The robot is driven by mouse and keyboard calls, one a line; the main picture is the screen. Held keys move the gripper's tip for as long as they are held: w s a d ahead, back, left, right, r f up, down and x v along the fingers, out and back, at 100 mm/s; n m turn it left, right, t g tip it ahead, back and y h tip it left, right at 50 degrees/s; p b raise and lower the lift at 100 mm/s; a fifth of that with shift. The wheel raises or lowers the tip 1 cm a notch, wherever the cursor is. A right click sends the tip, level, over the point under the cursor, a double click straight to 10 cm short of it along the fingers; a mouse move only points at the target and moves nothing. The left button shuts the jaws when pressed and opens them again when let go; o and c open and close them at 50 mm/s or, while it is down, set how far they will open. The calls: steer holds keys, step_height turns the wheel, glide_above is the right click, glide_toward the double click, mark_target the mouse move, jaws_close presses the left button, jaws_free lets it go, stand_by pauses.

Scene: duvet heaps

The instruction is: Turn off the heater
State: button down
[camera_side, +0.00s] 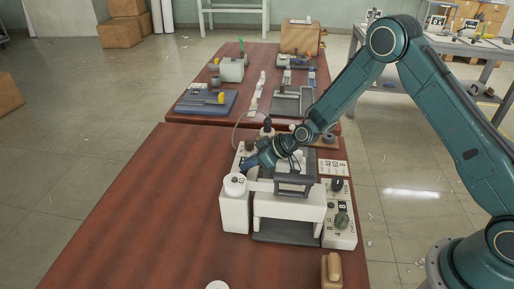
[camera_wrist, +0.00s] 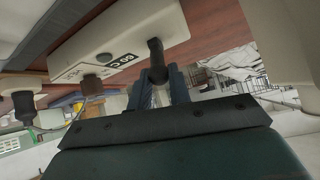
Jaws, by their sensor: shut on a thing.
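My gripper (camera_side: 252,163) reaches down on the left side of the white apparatus on the near table. In the wrist view my gripper (camera_wrist: 160,80) has its blue fingers shut on a black knob or lever (camera_wrist: 156,50). In the side view the white control box (camera_side: 239,154) is partly hidden behind my arm. Which part is the heater itself I cannot tell for sure.
A white lidded container (camera_side: 234,208) stands just in front of my gripper. A white frame with a dark handle (camera_side: 291,187) is to its right. Another control box with knobs (camera_side: 340,225) stands at the right edge. The table's left part (camera_side: 130,215) is clear.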

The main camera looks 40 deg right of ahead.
stand_by(0.4)
steer(key=c, duration=1.3)
jaws_free()
steer(key=v, duration=1.4)
steer(key=shift+s, duration=0.1)
